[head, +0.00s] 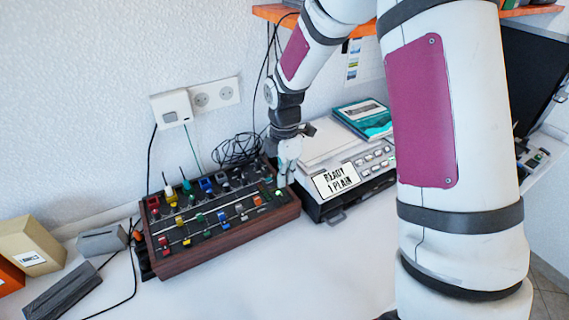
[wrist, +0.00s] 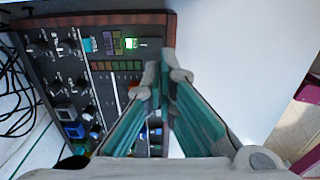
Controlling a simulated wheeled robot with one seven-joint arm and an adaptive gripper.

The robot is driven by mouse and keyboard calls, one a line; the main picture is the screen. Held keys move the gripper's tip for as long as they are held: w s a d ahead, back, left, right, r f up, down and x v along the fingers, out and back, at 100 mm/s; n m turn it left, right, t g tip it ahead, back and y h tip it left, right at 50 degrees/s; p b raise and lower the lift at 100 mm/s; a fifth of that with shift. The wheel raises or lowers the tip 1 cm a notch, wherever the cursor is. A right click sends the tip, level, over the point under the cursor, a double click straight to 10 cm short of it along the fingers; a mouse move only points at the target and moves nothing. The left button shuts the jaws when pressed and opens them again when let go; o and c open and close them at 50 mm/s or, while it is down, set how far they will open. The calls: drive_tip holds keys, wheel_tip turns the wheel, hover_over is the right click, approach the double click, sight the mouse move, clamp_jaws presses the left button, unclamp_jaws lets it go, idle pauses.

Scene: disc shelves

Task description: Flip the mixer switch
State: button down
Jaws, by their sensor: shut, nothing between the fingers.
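The mixer (head: 228,243) is a dark panel in a brown wooden frame, with rows of coloured knobs and sliders, on the white table. It also fills the left of the wrist view (wrist: 100,19). A small green-lit part (wrist: 131,43), which looks like the switch, sits near the panel's end; its glow (head: 279,193) shows at the mixer's right end in the head view. My gripper (head: 287,182) is shut and empty, pointing down over that right end. In the wrist view its fingertips (wrist: 166,76) are together beside the green light. I cannot tell whether they touch the mixer.
A light device with a "READY" label (head: 336,180) stands close right of the mixer, with books (head: 365,120) on top. Black cables (head: 238,150) coil behind. Boxes (head: 30,245) stand at the left. An orange shelf (head: 275,13) hangs above. The table front is clear.

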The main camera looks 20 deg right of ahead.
sight(282, 198)
wheel_tip(282, 198, down, 7)
drive_tip(key=shift+r, duration=0.15)
idle(0.4)
drive_tip(key=shift+s+f, duration=0.1)
drive_tip(key=shift+f, duration=0.25)
drive_tip(key=shift+w+a+r, duration=0.15)
drive_tip(key=shift+w+r, duration=0.15)
drive_tip(key=shift+w, duration=0.45)
